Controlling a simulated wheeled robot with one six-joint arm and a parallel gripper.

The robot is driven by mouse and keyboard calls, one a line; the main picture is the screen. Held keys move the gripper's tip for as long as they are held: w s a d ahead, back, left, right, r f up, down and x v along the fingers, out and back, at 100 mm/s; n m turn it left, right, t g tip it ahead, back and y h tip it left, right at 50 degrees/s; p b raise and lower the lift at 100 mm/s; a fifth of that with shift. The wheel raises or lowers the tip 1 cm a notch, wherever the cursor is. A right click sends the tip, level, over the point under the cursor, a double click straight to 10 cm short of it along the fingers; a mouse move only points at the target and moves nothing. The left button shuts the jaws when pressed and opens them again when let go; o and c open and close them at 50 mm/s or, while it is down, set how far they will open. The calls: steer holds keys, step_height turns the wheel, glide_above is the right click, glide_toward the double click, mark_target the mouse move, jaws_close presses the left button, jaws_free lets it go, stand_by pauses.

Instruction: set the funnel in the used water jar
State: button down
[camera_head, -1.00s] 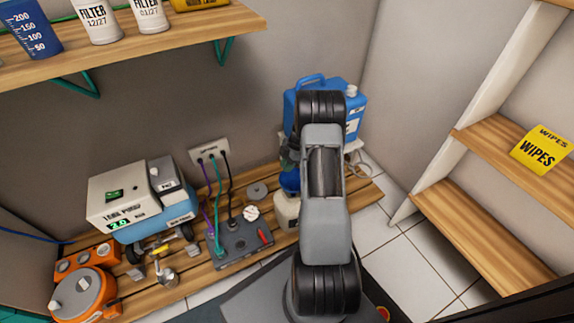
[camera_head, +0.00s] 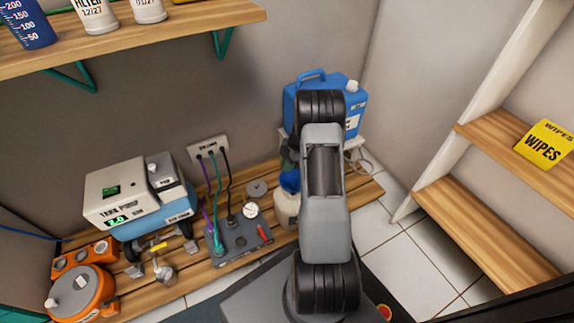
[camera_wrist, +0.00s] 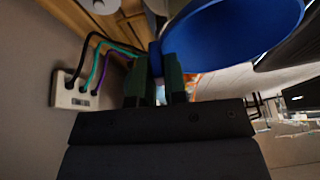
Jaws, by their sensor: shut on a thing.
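The blue funnel (camera_head: 290,181) shows partly behind my arm in the head view, at the mouth of a whitish jar (camera_head: 286,208). I cannot tell whether its spout is inside the jar. In the wrist view the wide blue bowl of the funnel (camera_wrist: 235,35) fills the upper right. My gripper (camera_wrist: 157,68) has green fingers shut on the funnel's blue edge. My arm hides the right side of the jar, and its label cannot be read.
A grey box with cables (camera_head: 238,240) stands left of the jar on the slatted bench. A blue jerrycan (camera_head: 312,84) is behind my arm. A pump unit (camera_head: 140,196) and an orange device (camera_head: 80,290) stand farther left. A shelf with a yellow wipes pack (camera_head: 545,145) is at right.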

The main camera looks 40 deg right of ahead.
steer(key=shift+f, duration=0.7)
steer(key=c, duration=1.1)
jaws_free()
steer(key=p+v, duration=0.5)
steer(key=v, duration=0.9)
steer(key=shift+a, duration=0.1)
